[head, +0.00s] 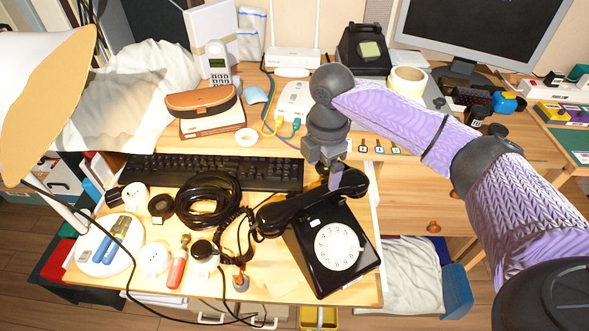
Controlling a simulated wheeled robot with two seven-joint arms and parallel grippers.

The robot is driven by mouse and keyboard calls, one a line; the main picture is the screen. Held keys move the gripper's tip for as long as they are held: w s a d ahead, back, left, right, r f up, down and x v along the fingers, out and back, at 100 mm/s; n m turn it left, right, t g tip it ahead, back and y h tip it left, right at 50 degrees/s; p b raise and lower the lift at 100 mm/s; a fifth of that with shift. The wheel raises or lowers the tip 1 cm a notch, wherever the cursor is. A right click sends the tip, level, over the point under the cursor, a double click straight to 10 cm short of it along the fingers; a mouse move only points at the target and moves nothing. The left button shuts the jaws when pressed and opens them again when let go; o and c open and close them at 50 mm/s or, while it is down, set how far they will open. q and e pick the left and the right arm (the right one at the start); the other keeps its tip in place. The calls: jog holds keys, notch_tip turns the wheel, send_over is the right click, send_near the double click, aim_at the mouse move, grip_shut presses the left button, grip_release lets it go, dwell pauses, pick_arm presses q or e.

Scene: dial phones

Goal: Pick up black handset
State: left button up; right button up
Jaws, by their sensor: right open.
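The black handset (302,203) lies slantwise across the top of a black dial phone (320,274) with a white dial, at the front right of the desk. A coiled black cord (228,226) runs from near the handset's left end. My right gripper (334,180) points down at the handset's right part, close to its right end. It is open, with its fingertips at the handset; I cannot tell whether they straddle or touch it. The gripper hides a little of the handset. My left gripper is not in view.
A black keyboard (218,172) lies behind a black cable coil (208,200). A white tray (122,266) with tools, sockets and a red-handled tool (178,268) lie to the left. Another dark phone (364,50) stands at the back. The desk's right edge is close to the dial phone.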

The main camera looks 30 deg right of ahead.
aim_at(316, 193)
jog(key=shift+w+f, duration=0.2)
jog(key=shift+w, duration=0.1)
jog(key=f+b, duration=0.2)
jog(key=f, duration=0.1)
jog(key=f+b, duration=0.1)
jog(key=shift+s+f, duration=0.25)
jog(key=shift+f, duration=0.1)
jog(key=f+b, duration=0.2)
jog(key=f, duration=0.1)
jog(key=f+b, duration=0.1)
jog(key=shift+w+a+f, duration=0.2)
jog(key=shift+w+f, duration=0.1)
jog(key=shift+w, duration=0.05)
jog(key=shift+f, duration=0.25)
jog(key=shift+r, duration=0.25)
jog(key=shift+c, duration=1.3)
grip_shut()
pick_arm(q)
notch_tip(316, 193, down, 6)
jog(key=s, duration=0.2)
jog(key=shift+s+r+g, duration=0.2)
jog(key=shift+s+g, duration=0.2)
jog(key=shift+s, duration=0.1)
